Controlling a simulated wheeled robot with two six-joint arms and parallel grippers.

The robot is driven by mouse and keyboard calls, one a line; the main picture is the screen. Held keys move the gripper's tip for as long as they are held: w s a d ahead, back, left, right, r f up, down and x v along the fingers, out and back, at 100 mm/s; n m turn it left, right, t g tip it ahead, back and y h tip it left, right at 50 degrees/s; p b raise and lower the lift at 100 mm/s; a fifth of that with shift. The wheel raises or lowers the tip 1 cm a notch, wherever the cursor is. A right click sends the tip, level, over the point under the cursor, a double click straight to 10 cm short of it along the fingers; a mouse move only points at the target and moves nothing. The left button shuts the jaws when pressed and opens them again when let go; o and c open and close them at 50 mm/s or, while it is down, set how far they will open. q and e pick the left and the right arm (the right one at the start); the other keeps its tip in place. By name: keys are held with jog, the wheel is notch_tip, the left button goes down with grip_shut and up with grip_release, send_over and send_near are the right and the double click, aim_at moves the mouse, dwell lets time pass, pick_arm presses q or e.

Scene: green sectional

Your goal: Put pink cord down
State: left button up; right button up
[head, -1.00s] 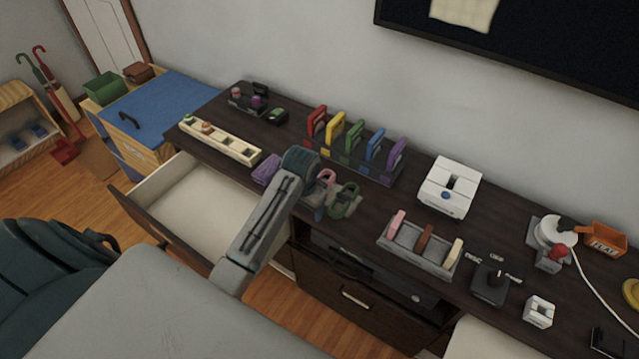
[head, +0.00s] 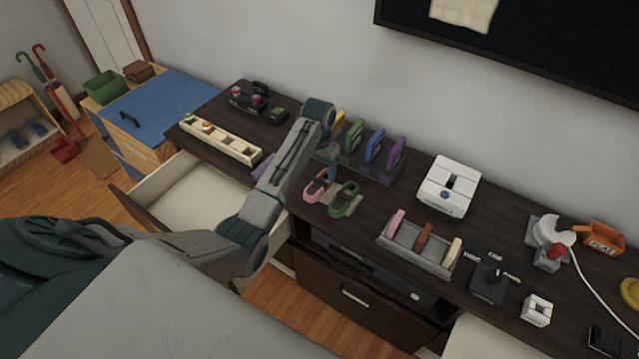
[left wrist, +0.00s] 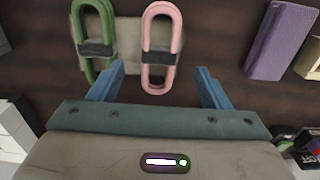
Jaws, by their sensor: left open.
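The pink cord (head: 318,187), a flat loop with a dark band across its middle, lies on the dark desk near its front edge. A similar green cord (head: 344,201) lies just right of it. In the left wrist view the pink cord (left wrist: 161,48) and the green cord (left wrist: 94,45) lie side by side on a pale pad (left wrist: 127,32).
A rack of coloured upright pieces (head: 372,154) stands behind the gripper. A grey tray (head: 418,251) with pink, brown and cream blocks is to the right. A purple block (left wrist: 282,40) lies beside the cords. An open drawer (head: 190,193) juts out below left.

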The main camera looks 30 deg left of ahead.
aim_at(319, 182)
pick_arm(q)
jog(key=f, duration=0.1)
jog(key=f+p, duration=0.1)
jog(key=f, duration=0.3)
jog(key=shift+w+f+p, duration=0.25)
jog(key=shift+p, duration=0.05)
jog(key=shift+f, duration=0.5)
jog(key=c, duration=1.2)
jog(key=shift+o, duration=0.2)
jog(key=shift+r, duration=0.1)
jog(key=shift+w+r, duration=0.1)
jog(key=shift+r, duration=0.4)
notch_tip(319, 182, up, 2)
jog(key=shift+d+r+b, duration=0.15)
jog(key=shift+b, duration=0.6)
jog(key=s+d+b, duration=0.1)
jog(key=s+d, duration=0.2)
jog(key=s, duration=0.4)
jog(key=s+d+r+b, duration=0.1)
jog(key=s+d, duration=0.3)
jog(key=s, duration=0.3)
jog(key=shift+s+r, duration=0.2)
jog(key=shift+r, duration=0.1)
